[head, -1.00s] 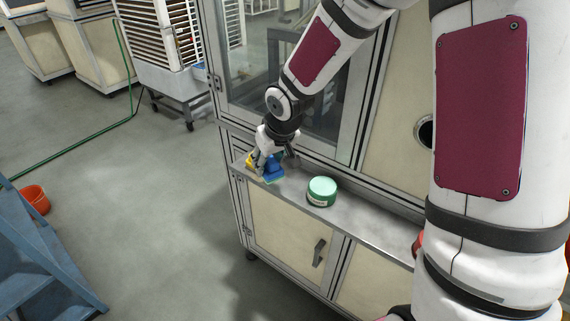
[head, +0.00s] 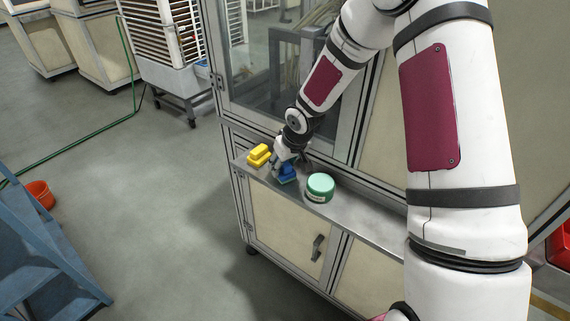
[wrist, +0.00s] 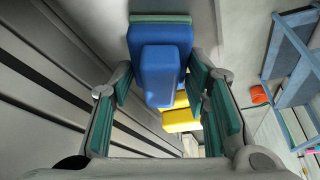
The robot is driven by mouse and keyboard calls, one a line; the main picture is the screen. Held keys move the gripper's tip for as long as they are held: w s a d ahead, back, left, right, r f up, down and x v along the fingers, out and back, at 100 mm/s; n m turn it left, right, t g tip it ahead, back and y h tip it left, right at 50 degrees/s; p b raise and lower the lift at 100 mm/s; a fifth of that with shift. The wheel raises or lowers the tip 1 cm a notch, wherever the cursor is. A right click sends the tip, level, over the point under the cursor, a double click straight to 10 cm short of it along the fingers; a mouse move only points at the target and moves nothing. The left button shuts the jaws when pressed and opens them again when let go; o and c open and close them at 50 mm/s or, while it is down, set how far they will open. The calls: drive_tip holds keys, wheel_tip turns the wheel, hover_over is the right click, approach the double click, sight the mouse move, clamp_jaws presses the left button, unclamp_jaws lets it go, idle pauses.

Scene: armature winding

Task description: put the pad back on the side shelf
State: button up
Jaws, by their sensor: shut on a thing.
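The blue pad (head: 287,176) is in my gripper (head: 283,165), low at the side shelf (head: 370,210), between a yellow block and a green tin. In the wrist view the blue pad (wrist: 158,45) has a raised blue grip and a green strip along one edge. The fingers of my gripper (wrist: 160,85) stand on either side of it. Whether the pad touches the shelf is hidden. The yellow block (head: 259,155) lies on the shelf's left end; it shows behind the pad in the wrist view (wrist: 181,118).
The green round tin (head: 320,188) stands on the shelf just right of the pad. The cabinet's glazed front (head: 295,75) rises behind the narrow shelf. Blue steps (head: 35,255) and an orange bucket (head: 40,194) are on the floor at left. The shelf right of the tin looks clear.

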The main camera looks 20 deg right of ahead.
drive_tip(key=shift+w+d+f, duration=0.1)
drive_tip(key=shift+d, duration=0.05)
drive_tip(key=o, duration=1.3)
drive_tip(key=s+d+r+m+h, duration=0.1)
drive_tip(key=s+r+h, duration=0.1)
drive_tip(key=s+r, duration=0.9)
drive_tip(key=s+d+r+h, duration=0.1)
drive_tip(key=s+r, duration=0.6)
drive_tip(key=r, duration=0.8)
drive_tip(key=s+a+r+m+y, duration=0.1)
drive_tip(key=s+r, duration=0.1)
drive_tip(key=s, duration=0.6)
drive_tip(key=s+a+r+t, duration=0.1)
drive_tip(key=s+r, duration=0.2)
drive_tip(key=s, duration=0.5)
drive_tip(key=shift+s+r+m+y, duration=0.25)
drive_tip(key=shift+m+y, duration=0.15)
